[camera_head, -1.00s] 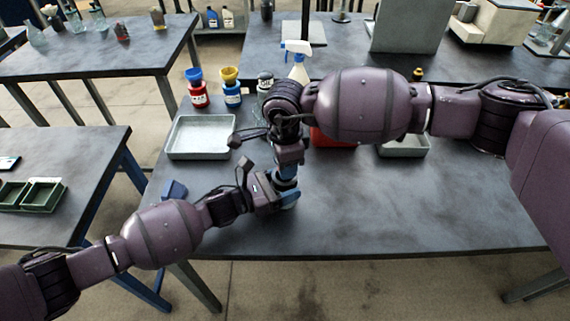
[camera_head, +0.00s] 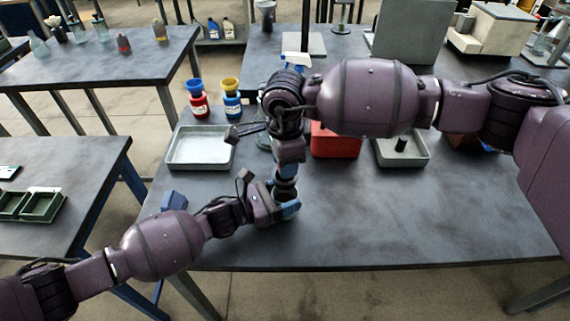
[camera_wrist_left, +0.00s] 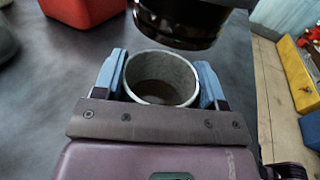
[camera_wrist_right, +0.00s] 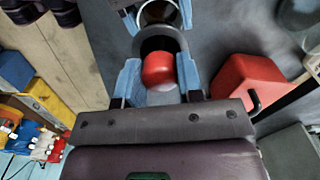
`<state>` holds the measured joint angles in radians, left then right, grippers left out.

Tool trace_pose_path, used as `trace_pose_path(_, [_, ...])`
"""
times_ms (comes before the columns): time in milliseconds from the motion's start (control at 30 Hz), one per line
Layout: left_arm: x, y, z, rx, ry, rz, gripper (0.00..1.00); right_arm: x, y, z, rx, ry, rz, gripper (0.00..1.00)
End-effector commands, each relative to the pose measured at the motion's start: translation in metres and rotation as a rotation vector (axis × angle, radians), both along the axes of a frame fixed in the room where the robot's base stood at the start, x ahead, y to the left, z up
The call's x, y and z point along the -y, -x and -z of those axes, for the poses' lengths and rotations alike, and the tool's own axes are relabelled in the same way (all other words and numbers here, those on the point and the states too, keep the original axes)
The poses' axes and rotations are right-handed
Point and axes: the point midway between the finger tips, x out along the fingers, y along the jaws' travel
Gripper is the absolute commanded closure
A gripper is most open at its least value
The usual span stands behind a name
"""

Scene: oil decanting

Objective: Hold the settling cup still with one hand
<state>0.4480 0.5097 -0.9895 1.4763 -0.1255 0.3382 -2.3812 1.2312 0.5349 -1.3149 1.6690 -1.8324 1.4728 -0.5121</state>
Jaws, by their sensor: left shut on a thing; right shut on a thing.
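My left gripper (camera_head: 288,208) is shut on a grey, round, open-topped settling cup (camera_wrist_left: 160,78) near the table's front edge. In the left wrist view its blue fingers press the cup from both sides, and the cup's inside looks dark and brownish. My right gripper (camera_wrist_right: 160,82) is shut on a dark round vessel (camera_wrist_left: 180,22) with a red part (camera_wrist_right: 158,68) between the fingers. The vessel is directly above the cup, and I cannot tell whether they touch. In the head view my arms mostly hide both. The cup also shows in the right wrist view (camera_wrist_right: 158,12).
A grey tray (camera_head: 170,160) stands left on the table, with red (camera_head: 200,106) and blue (camera_head: 232,106) jars behind it. A red container (camera_head: 335,146) and a second grey tray (camera_head: 424,160) holding a black cylinder (camera_head: 401,144) stand behind. The front right tabletop is clear.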

Motion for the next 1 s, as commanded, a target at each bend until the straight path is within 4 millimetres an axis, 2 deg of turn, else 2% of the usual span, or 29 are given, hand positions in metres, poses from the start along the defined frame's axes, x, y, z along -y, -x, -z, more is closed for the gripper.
trace_pose_path(33, [0.0,0.0,0.0,-0.001,0.0,0.001,0.34,0.0,0.0,0.0,0.0,0.0,0.0,0.94])
trace_pose_path(200, [0.0,0.0,0.0,-0.001,0.0,0.0,0.08,0.0,0.0,0.0,0.0,0.0,0.0,0.94])
trace_pose_path(233, [0.0,0.0,0.0,-0.001,0.0,0.0,0.06,0.0,0.0,0.0,0.0,0.0,0.0,0.94])
trace_pose_path(500, [-0.001,0.0,0.0,0.0,0.001,0.0,0.06,0.0,0.0,0.0,0.0,0.0,0.0,0.94])
trace_pose_path(633, [-0.008,0.003,0.001,-0.001,0.0,-0.002,0.06,0.0,0.0,0.001,0.0,0.0,0.0,0.94])
trace_pose_path(767, [-0.026,0.012,0.001,0.0,-0.001,-0.002,0.06,0.0,0.0,0.003,-0.001,0.0,0.0,0.94])
trace_pose_path(1000, [-0.068,0.032,0.002,-0.002,-0.001,-0.002,0.06,0.0,0.0,0.008,-0.003,0.0,0.0,0.94])
